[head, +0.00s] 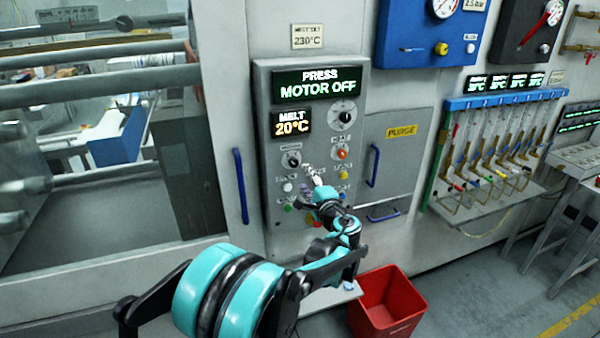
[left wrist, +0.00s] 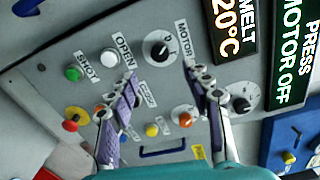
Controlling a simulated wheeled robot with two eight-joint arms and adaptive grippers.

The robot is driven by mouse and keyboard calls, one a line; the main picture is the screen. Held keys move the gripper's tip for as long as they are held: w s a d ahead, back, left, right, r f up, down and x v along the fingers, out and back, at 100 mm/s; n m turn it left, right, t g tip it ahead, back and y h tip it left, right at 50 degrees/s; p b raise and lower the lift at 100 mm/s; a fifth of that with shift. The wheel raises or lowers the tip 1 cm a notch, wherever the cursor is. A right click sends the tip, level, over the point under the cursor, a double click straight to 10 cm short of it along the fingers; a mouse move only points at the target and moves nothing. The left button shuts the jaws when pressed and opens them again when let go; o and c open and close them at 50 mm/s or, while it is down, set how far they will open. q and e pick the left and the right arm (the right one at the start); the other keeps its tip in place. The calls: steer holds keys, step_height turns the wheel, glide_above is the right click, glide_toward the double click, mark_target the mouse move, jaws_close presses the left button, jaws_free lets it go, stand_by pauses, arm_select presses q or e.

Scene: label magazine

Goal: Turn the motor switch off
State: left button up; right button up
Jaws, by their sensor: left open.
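The motor switch (head: 292,160) is a black rotary knob on a pale round plate, on the left side of the grey control panel (head: 262,105). In the left wrist view the motor switch (left wrist: 158,48) shows beyond the fingertips, beside a MOTOR label (left wrist: 186,42). Its exact setting is hard to read. The display (head: 318,84) above reads PRESS MOTOR OFF. My left gripper (head: 307,182) is in front of the panel, a little below and right of the switch. Its fingers (left wrist: 163,80) are apart with nothing between them, and they look clear of the knob. My right gripper is not in view.
White OPEN (left wrist: 110,57) and green SHUT (left wrist: 74,73) buttons, a red stop button (left wrist: 72,122) and an orange knob (left wrist: 185,119) are close to the fingers. A blue handle (head: 241,186) is left of the panel. A red bin (head: 388,302) stands below.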

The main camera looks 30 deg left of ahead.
arm_select(q)
steer(key=shift+v, duration=1.35)
